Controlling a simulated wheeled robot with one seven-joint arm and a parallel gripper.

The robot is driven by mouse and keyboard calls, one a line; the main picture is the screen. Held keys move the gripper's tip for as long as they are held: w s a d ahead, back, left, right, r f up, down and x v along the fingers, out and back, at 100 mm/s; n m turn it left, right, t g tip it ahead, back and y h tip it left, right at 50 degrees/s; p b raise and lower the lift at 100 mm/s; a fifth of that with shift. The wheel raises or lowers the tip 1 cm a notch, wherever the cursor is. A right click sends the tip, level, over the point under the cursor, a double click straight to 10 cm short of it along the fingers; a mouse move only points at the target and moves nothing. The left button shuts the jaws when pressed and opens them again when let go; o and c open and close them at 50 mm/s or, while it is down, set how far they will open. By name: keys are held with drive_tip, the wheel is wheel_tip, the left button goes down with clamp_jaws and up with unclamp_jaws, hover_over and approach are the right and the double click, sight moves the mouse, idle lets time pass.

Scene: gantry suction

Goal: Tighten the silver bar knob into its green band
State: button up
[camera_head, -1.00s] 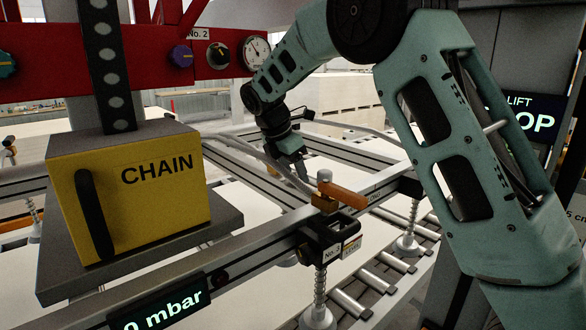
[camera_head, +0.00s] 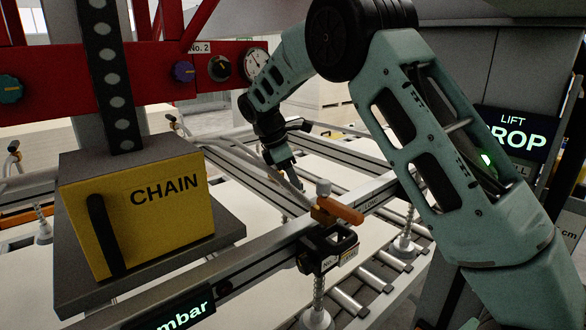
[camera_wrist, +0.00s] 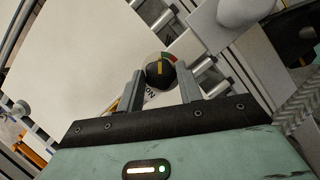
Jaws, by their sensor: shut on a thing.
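In the wrist view a dark round knob (camera_wrist: 160,74) with a yellowish bar mark stands between the two fingers of my gripper (camera_wrist: 161,84). A curved band (camera_wrist: 169,58) with red and green parts shows at the knob's upper right edge. My gripper is shut on this knob. I see no clearly silver bar on it. In the head view my gripper (camera_head: 284,180) points down beside the gantry rail, behind the valve with the orange handle (camera_head: 340,209). The knob cannot be made out there.
A yellow CHAIN box (camera_head: 140,215) stands at the left. A red beam (camera_head: 150,75) carries other knobs and a gauge (camera_head: 256,63). A metal rail (camera_head: 250,255) crosses in front, over rollers (camera_head: 350,300). A LIFT DROP sign (camera_head: 515,132) is at the right.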

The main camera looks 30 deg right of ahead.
drive_tip(key=o, duration=1)
